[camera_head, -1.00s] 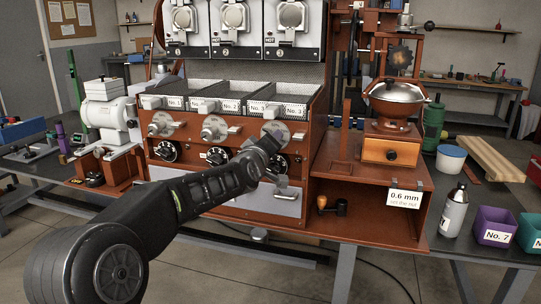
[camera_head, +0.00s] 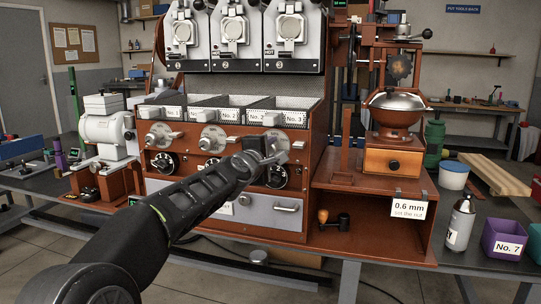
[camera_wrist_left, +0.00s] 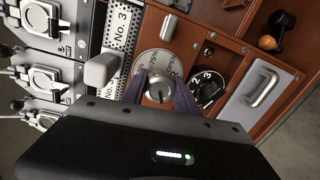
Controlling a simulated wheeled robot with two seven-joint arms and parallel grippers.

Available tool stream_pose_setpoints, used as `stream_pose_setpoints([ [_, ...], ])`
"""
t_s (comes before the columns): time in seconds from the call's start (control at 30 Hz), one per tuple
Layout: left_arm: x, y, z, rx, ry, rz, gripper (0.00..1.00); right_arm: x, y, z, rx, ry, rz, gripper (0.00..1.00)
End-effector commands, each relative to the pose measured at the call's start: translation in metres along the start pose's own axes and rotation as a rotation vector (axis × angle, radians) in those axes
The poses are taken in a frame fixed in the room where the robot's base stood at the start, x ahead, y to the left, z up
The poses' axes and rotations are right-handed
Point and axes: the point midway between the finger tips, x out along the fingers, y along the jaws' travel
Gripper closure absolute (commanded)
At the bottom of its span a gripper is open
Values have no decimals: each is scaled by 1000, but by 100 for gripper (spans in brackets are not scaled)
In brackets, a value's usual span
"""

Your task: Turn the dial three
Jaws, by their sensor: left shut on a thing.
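The third silver dial is the right one of a row on the brown roaster. Its knob (camera_wrist_left: 160,88) sits on a round plate with percent marks (camera_wrist_left: 153,60) in the left wrist view. My left gripper (camera_wrist_left: 161,90) is shut on this knob, one purple-grey finger on each side. In the head view my left gripper (camera_head: 272,150) is at the third dial's plate (camera_head: 281,135) and hides most of the knob. A black numbered dial (camera_wrist_left: 208,88) is beside it in the left wrist view, and just below it in the head view (camera_head: 277,176). My right gripper is not in view.
Two more silver dials (camera_head: 158,135) (camera_head: 211,138) stand to the left, with numbered bins above. A drawer handle (camera_head: 286,208) is below. A shelf with a grinder (camera_head: 395,120) and a 0.6 mm sign (camera_head: 408,209) stands to the right.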

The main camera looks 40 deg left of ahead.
Motion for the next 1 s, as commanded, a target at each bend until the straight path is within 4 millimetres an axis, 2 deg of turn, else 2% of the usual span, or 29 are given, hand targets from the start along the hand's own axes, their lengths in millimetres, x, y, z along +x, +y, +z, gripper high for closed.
stream_pose_setpoints([
  [0.23, 0, 0, 0, -64, -4, 2, 100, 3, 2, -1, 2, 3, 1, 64],
  [0.63, 0, 1, 0, -70, -4, 3, 100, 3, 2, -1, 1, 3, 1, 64],
  [0.67, 0, 1, 0, -70, -4, 3, 62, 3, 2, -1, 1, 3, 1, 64],
  [0.9, 0, 1, 0, -68, -4, 3, 43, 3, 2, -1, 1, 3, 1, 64],
  [1.0, 0, 1, 0, -68, -4, 3, 43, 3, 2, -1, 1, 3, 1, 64],
])
